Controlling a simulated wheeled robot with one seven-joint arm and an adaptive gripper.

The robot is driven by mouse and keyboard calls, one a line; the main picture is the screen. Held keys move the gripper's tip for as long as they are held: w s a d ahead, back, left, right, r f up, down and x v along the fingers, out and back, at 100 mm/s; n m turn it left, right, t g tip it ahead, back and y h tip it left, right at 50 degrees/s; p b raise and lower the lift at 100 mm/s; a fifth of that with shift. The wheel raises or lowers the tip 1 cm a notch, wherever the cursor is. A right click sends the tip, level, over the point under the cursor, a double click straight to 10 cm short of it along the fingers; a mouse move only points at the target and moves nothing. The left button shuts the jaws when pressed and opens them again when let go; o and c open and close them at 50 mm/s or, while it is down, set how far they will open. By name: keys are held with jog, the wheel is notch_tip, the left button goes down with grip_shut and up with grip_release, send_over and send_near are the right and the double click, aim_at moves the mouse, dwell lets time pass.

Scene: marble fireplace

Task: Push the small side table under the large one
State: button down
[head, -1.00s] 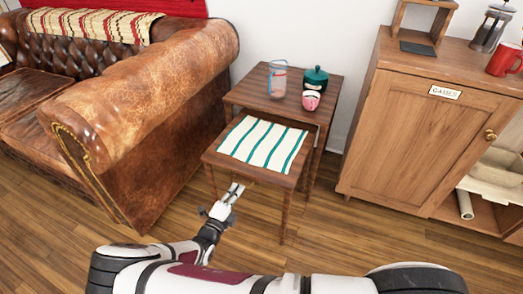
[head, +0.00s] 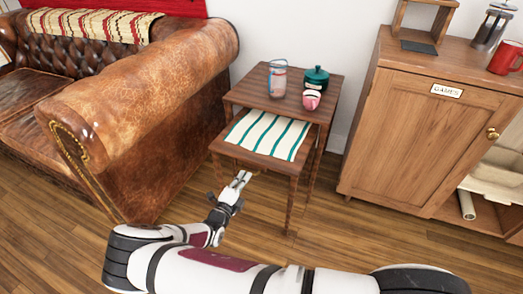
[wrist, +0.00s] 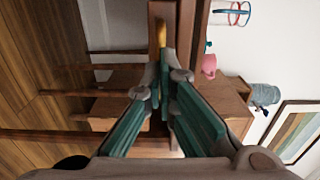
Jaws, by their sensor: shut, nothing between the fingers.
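The small side table (head: 292,176) stands partly under the large side table (head: 240,93), and its front part sticks out toward me. A white cloth with green stripes (head: 268,135) lies on the small table's top. My gripper (head: 241,178) is shut and empty at the small table's front edge, near its left side. In the wrist view, the closed fingertips (wrist: 162,60) point at the wooden edge of the table. I cannot tell whether they touch it.
A glass jug (head: 277,79), a green lidded pot (head: 316,78) and a pink cup (head: 311,100) stand on the large table. A brown leather sofa (head: 150,110) is close on the left. A wooden cabinet (head: 420,130) stands on the right. The floor in front is clear.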

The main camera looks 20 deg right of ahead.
jog(key=b+x, duration=0.5)
jog(key=x, duration=1.2)
dwell(1.1)
jog(key=shift+d+b, duration=0.15)
jog(key=shift+b, duration=0.15)
